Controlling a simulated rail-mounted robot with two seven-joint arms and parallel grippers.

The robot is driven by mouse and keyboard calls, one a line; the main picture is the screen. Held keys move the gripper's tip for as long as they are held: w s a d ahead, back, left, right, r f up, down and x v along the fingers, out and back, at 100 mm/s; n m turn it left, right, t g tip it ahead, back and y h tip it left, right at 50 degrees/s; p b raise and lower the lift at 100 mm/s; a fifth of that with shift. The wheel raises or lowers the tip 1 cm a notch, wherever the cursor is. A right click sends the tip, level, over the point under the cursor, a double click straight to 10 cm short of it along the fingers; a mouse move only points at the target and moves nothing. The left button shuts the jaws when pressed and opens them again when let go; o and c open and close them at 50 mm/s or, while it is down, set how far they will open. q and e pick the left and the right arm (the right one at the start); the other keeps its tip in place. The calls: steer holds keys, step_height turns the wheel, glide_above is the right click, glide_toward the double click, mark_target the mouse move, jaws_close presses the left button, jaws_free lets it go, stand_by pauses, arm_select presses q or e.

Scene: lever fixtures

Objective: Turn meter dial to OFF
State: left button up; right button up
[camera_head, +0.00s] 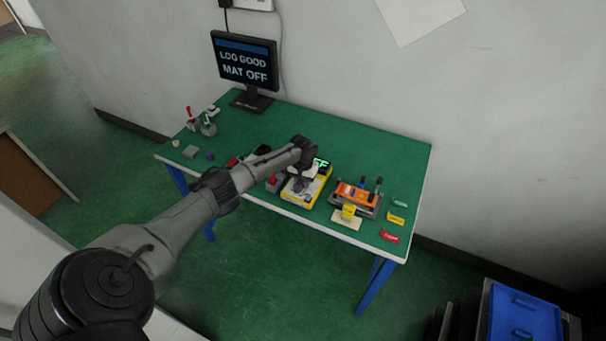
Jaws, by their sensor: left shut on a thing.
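A yellow meter (304,191) with a grey face lies near the front edge of the green table. Part of its green lit display (321,164) shows, with a letter "F" readable at its right end. My left arm comes in from the left, and my left gripper (303,172) is over the upper part of the meter's face. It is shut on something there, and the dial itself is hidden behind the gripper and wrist. My right gripper is not in view.
A monitor (245,62) reading "LOG GOOD MAT OFF" stands at the back. An orange device (356,194) on a grey fixture is right of the meter, with small coloured blocks beyond. A red-levered fixture (203,124) stands at back left. The table's middle back is clear.

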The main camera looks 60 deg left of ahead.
arm_select(q)
steer(key=shift+r+n+p, duration=0.1)
steer(key=shift+n+p, duration=0.7)
steer(key=shift+n, duration=0.2)
steer(key=o, duration=0.9)
steer(key=shift+r, duration=0.45)
step_height(320, 180, up, 13)
steer(key=shift+f+p, duration=0.1)
steer(key=shift+p, duration=1.1)
